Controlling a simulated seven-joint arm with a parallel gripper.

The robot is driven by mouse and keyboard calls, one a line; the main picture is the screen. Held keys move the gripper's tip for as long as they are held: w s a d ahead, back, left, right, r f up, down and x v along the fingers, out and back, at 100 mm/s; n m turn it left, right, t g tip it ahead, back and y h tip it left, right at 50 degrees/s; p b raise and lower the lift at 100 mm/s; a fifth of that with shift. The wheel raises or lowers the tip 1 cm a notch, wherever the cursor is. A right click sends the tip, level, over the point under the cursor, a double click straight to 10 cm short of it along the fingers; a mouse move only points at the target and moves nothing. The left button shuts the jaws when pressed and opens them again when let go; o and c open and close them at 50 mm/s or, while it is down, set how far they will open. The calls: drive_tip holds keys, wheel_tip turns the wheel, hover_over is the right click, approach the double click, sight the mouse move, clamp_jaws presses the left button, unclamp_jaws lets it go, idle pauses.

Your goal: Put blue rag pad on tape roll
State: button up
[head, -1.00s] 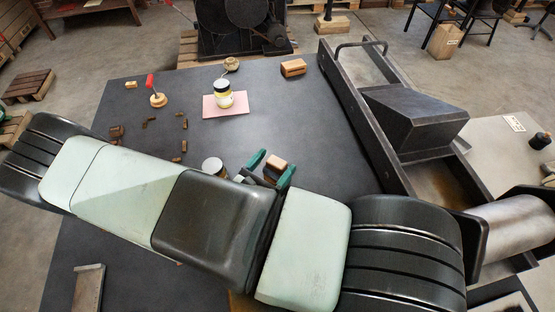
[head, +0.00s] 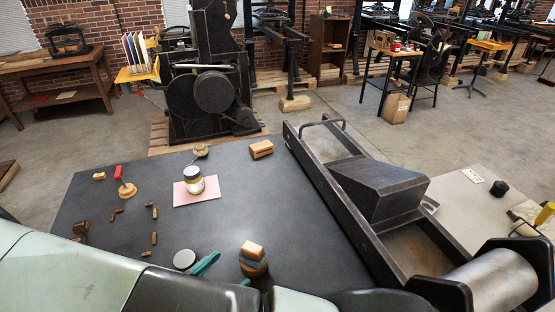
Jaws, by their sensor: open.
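A small stack stands on the dark table in the lower middle of the head view. At its bottom is a brown round piece that looks like the tape roll (head: 257,271). On it lies a dark blue-grey layer that looks like the blue rag pad (head: 254,260), with a tan block (head: 252,248) on top. My gripper (head: 226,274) has teal fingers. One finger shows left of the stack, and only a bit of the other shows at its near lower left. The gripper is open, apart from the tan block, with nothing visible between the fingers. My arm hides the near table.
A red-handled tool (head: 124,185), several small brass pieces and a wooden block (head: 261,149) lie farther off. The press bed (head: 314,185) bounds the right side.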

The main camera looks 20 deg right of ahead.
drive_tip(key=s+d+r+m+g+y, duration=0.1)
drive_tip(key=s+d+r+m+y, duration=0.1)
drive_tip(key=r+m, duration=0.5)
drive_tip(key=s+d+r+m+g+y, duration=0.1)
drive_tip(key=d+r+m+y, duration=0.4)
drive_tip(key=r, duration=1.1)
drive_tip(key=s+d+r+m+g+y, duration=0.1)
drive_tip(key=s+d+r+m+y, duration=0.2)
drive_tip(key=r+m+y, duration=0.4)
drive_tip(key=shift+s+d+r+m+g, duration=0.3)
drive_tip(key=shift+s+r+m, duration=0.3)
drive_tip(key=shift+r+m, duration=1.55)
drive_tip(key=shift+r+n, duration=0.2)
drive_tip(key=shift+n, duration=0.05)
